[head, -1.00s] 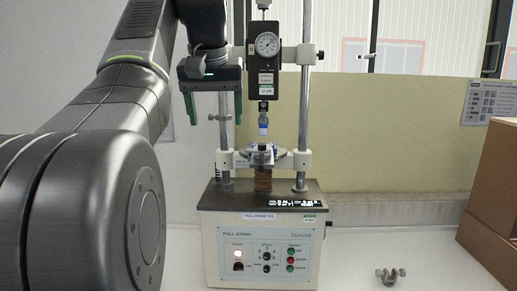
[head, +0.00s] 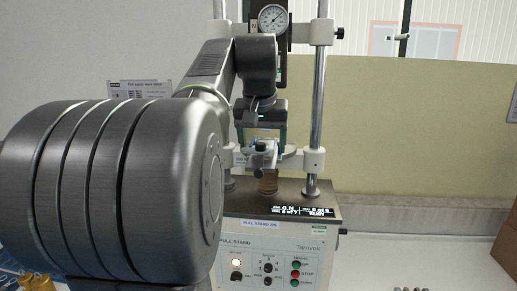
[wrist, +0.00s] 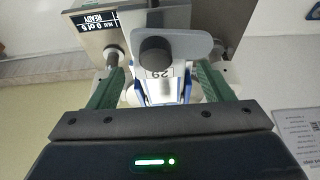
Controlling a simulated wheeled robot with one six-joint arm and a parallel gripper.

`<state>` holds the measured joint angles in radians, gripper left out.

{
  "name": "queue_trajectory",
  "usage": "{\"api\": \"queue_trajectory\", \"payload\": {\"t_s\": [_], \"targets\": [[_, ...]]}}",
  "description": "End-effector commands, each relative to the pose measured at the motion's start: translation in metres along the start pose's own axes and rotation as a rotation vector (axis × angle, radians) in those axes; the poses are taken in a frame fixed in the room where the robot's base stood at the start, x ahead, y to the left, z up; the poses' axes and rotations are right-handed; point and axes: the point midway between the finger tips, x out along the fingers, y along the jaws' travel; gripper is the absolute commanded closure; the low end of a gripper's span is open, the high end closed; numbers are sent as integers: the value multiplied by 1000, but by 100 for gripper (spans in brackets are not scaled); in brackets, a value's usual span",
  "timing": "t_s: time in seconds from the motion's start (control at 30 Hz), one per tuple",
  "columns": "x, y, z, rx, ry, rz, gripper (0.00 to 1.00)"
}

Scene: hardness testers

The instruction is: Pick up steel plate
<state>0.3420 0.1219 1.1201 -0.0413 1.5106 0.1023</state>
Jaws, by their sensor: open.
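My gripper (head: 262,137) is open in front of the pull stand, just above its clamp fixture (head: 262,157). In the wrist view the green fingers of my gripper (wrist: 160,86) stand apart on either side of a blue-edged part. A grey piece with a black knob (wrist: 155,51) and a label reading 29 (wrist: 158,72) lies between and beyond the fingers. I see no finger clearly touching anything. I cannot clearly tell the steel plate apart from the fixture; my gripper partly hides that area in the head view.
The pull stand (head: 232,250) has chrome columns (head: 317,110), a dial gauge (head: 273,18) and a display reading READY (head: 305,211). Cardboard boxes (head: 507,240) stand at the right. Small brass-coloured parts (head: 30,281) lie at the lower left. The table right of the stand is mostly clear.

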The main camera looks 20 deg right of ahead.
Motion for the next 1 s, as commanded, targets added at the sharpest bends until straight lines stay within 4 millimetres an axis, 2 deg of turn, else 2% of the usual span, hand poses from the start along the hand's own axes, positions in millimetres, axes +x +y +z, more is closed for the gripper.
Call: {"api": "queue_trajectory", "payload": {"t_s": [0.3,0.5,0.57,0.6,1.0], "targets": [[6,0,0,0,2,0,29],[5,0,0,0,2,0,68],[5,0,0,0,2,0,80],[5,0,0,0,3,0,82],[-2,0,-3,0,4,0,82]]}}
